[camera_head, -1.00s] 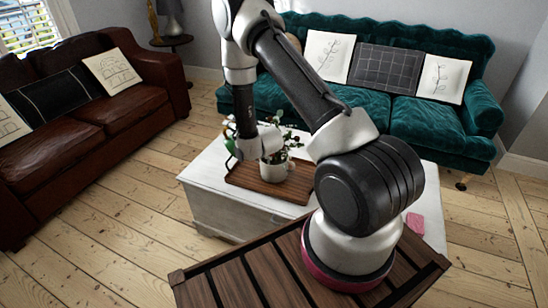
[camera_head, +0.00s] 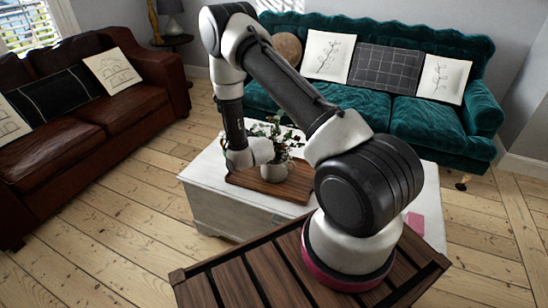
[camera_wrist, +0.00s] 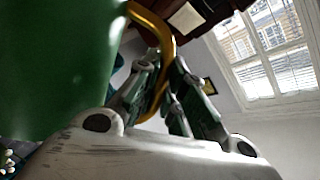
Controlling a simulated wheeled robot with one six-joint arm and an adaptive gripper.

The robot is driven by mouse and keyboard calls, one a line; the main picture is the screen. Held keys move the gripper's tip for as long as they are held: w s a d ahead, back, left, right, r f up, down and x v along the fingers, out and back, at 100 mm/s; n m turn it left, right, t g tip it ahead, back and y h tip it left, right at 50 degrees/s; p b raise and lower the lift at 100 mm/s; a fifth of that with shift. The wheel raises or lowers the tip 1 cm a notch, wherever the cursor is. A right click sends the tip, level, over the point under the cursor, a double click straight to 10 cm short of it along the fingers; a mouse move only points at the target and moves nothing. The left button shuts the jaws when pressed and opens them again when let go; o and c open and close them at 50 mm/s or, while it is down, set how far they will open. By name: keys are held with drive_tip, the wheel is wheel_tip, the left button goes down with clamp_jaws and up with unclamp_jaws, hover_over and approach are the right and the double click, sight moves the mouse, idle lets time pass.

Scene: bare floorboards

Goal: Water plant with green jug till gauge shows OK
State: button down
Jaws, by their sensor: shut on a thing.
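In the wrist view my gripper (camera_wrist: 166,88) is shut on the gold handle (camera_wrist: 160,32) of the green jug (camera_wrist: 55,65). The jug's body fills the left of that view. In the head view my wrist hides the jug and the fingers. The potted plant has green leaves (camera_head: 284,135) and a pale pot (camera_head: 273,170). It stands upright on a brown wooden tray (camera_head: 290,190), just right of and partly behind my wrist. I cannot make out the gauge or any water.
The tray lies on a white chest table (camera_head: 220,208), with a pink item (camera_head: 415,222) at its right. A teal sofa (camera_head: 400,115) is behind and a brown leather sofa (camera_head: 110,110) is at the left. Floorboards between them are bare.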

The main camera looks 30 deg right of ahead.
sight(224, 151)
wheel_tip(224, 151, down, 2)
drive_tip(key=shift+w+d+f, duration=0.1)
drive_tip(key=shift+f, duration=0.35)
drive_tip(key=shift+n+g+h, duration=0.3)
drive_tip(key=shift+n+h, duration=0.2)
drive_tip(key=shift+n, duration=0.4)
drive_tip(key=f, duration=0.1)
drive_tip(key=a+f, duration=0.1)
drive_tip(key=f, duration=0.1)
drive_tip(key=a+f, duration=0.1)
drive_tip(key=shift+w+a+f, duration=0.15)
drive_tip(key=shift+f, duration=0.15)
drive_tip(key=shift+a+f, duration=0.15)
drive_tip(key=shift+f, duration=0.1)
drive_tip(key=shift+a, duration=0.1)
drive_tip(key=w+a+f+n+g+h, duration=0.1)
drive_tip(key=a+f+n+h, duration=0.2)
drive_tip(key=a+f+n, duration=0.2)
drive_tip(key=shift+w+a+f+b, duration=0.15)
drive_tip(key=shift+a+f+b, duration=0.3)
drive_tip(key=shift+f, duration=0.45)
